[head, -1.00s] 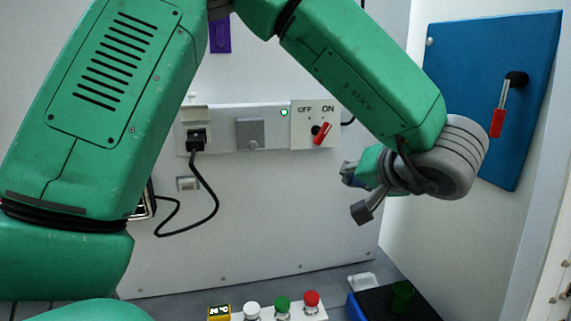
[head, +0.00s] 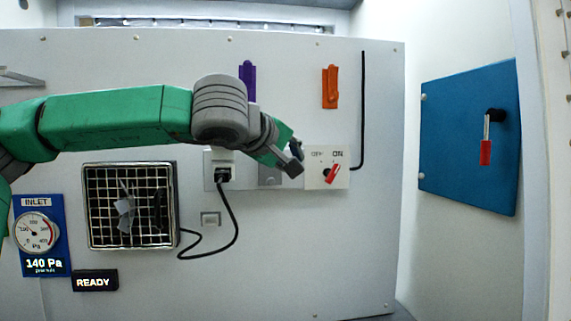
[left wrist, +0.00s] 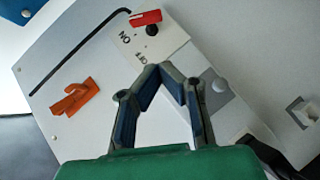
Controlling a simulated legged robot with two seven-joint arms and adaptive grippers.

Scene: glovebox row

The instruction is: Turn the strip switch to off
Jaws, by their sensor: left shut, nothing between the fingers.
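The strip switch is a red handle (head: 333,173) on a dark pivot, on a white plate marked OFF at left and ON at right. The handle slants up and right, to the ON side. In the left wrist view the red handle (left wrist: 146,18) and its black pivot show beyond the fingers. My left gripper (head: 295,160) is shut and empty, in front of the strip just left of the switch plate. It looks apart from the handle. Its fingertips (left wrist: 174,72) meet in the left wrist view. The strip's indicator light is hidden behind the gripper. My right gripper is not in view.
A plug with a black cable (head: 223,174) sits left on the strip. A caged fan (head: 130,206) and a gauge (head: 37,233) are further left. Purple (head: 248,84) and orange (head: 330,87) handles are above. A blue door (head: 468,138) with a red-gripped handle is at right.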

